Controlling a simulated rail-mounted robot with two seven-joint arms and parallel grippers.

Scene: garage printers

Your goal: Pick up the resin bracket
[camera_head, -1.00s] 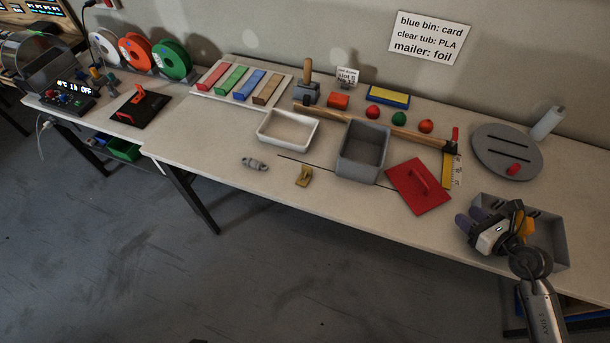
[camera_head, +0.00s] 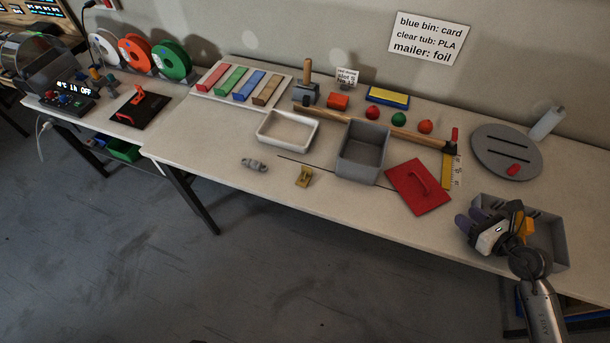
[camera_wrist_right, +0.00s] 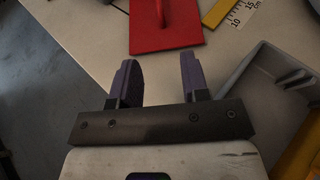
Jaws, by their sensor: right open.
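A small tan-yellow angled piece (camera_head: 303,177), which looks like the resin bracket, lies on the bench near its front edge. A small grey lobed part (camera_head: 254,165) lies to its left. My right gripper (camera_head: 468,219) is at the right, above the left side of a grey open bin, well to the right of the tan piece. In the right wrist view its two purple fingers (camera_wrist_right: 160,68) are apart with nothing between them. The tan piece does not show in that view. My left gripper is not in view.
A red plate with a handle (camera_head: 420,188) lies between the right gripper and the tan piece, and also shows in the wrist view (camera_wrist_right: 168,28). A grey tub (camera_head: 348,165) and white tray (camera_head: 275,136) stand behind. The grey bin (camera_head: 552,232) holds something yellow.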

